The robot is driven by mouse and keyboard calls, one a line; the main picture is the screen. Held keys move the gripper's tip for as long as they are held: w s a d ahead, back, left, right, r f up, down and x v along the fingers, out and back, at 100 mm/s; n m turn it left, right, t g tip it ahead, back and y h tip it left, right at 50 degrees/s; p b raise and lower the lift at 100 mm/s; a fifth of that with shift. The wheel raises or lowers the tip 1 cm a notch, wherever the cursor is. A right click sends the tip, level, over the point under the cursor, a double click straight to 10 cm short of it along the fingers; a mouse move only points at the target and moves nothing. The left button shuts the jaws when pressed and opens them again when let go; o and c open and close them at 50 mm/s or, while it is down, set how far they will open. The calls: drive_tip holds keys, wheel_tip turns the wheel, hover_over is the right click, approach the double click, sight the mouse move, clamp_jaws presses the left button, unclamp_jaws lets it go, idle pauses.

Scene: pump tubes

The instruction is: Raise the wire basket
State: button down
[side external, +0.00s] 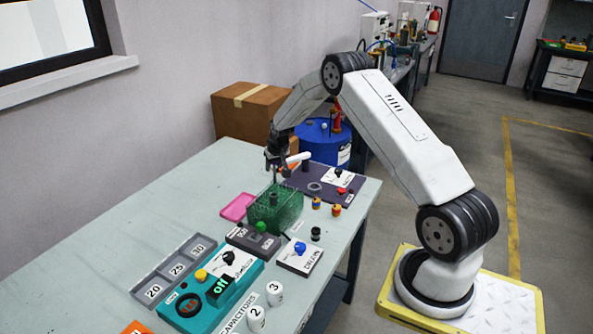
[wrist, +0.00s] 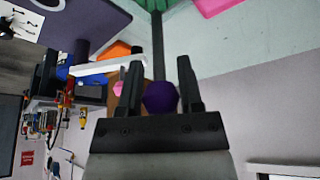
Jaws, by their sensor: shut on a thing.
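The green wire basket (side external: 276,211) is near the middle of the table, beside a pink tray. A thin dark rod stands up from it. My gripper (side external: 275,162) is directly above the basket, pointing down. The rod runs to the basket, of which only a green edge (wrist: 157,4) shows at the top. I cannot tell whether the basket's bottom touches the table.
The pink tray (side external: 236,207) is left of the basket. A dark panel (side external: 322,185) with a white lever (side external: 299,158) stands close behind it to the right. Several small cylinders and control boxes are in front. The table's left side (side external: 130,235) is clear.

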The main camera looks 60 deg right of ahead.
drive_tip(key=shift+w+r, duration=0.1)
drive_tip(key=shift+r, duration=0.65)
drive_tip(key=shift+c, duration=2.2)
unclamp_jaws()
drive_tip(key=shift+r, duration=0.1)
drive_tip(key=shift+o, duration=0.6)
drive_tip(key=v, duration=0.7)
drive_tip(key=shift+s+r, duration=0.25)
drive_tip(key=shift+a, duration=0.3)
